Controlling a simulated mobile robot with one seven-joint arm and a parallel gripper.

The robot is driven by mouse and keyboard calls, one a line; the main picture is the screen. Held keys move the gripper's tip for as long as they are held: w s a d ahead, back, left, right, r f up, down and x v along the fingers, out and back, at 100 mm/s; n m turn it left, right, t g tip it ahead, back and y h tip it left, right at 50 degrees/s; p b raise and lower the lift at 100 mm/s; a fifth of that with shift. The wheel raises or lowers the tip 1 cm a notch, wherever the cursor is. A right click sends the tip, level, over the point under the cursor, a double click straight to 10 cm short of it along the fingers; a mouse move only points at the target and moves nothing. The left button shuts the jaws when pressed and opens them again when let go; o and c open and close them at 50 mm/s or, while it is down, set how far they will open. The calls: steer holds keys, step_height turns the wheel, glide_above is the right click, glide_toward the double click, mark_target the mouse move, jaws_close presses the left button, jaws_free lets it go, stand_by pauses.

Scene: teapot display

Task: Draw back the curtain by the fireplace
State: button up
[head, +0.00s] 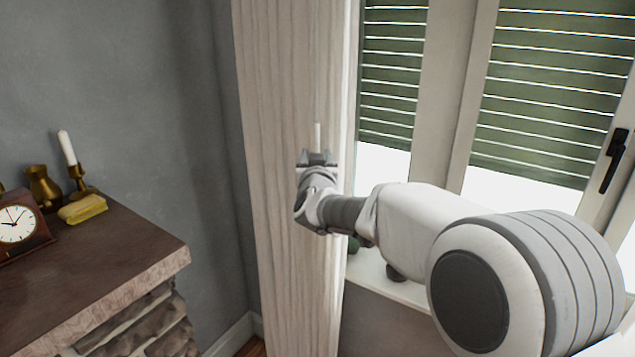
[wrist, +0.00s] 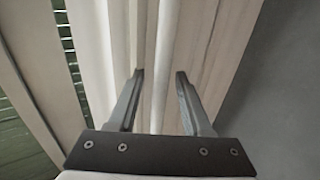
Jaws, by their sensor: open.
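The pale curtain (head: 275,130) hangs in tall vertical folds between the grey wall and the window. A slim white upright rod (head: 317,134) shows against it, just above my gripper (head: 317,157). My gripper is in front of the curtain, near its window-side edge. In the wrist view my gripper (wrist: 160,74) is open, and the white rod (wrist: 163,50) runs between its two fingers with gaps on both sides. The curtain's folds (wrist: 215,45) fill the background there. The rod's lower part is hidden behind my gripper in the head view.
The fireplace mantel (head: 110,245) stands at the left with a clock (head: 17,224), a candle in a brass holder (head: 68,150), a brass vase (head: 43,187) and a yellow item (head: 83,208). The window with green blinds (head: 545,90) and a sill (head: 385,282) is at the right.

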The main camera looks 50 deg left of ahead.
steer(key=b+v, duration=0.2)
steer(key=v, duration=1.3)
steer(key=shift+s+d+b, duration=0.15)
steer(key=shift+d+b, duration=0.05)
steer(key=shift+b, duration=0.1)
steer(key=w+d+m+g+h, duration=0.1)
steer(key=w+d+h, duration=0.25)
steer(key=d, duration=1.05)
steer(key=w+d+m+g+h, duration=0.15)
steer(key=w+d, duration=0.35)
steer(key=d, duration=0.9)
steer(key=s+d+f+m+g+h, duration=0.1)
steer(key=s+d+f+m+h, duration=0.1)
steer(key=s+d, duration=0.3)
steer(key=s+d+f+m+g+h, duration=0.1)
steer(key=s+d+f+m+h, duration=0.1)
steer(key=d, duration=1.2)
steer(key=s+d+f+m+g+h, duration=0.2)
steer(key=s+d+f+m+h, duration=0.1)
steer(key=s+d, duration=0.6)
steer(key=shift+f+h, duration=0.6)
steer(key=shift+f, duration=0.35)
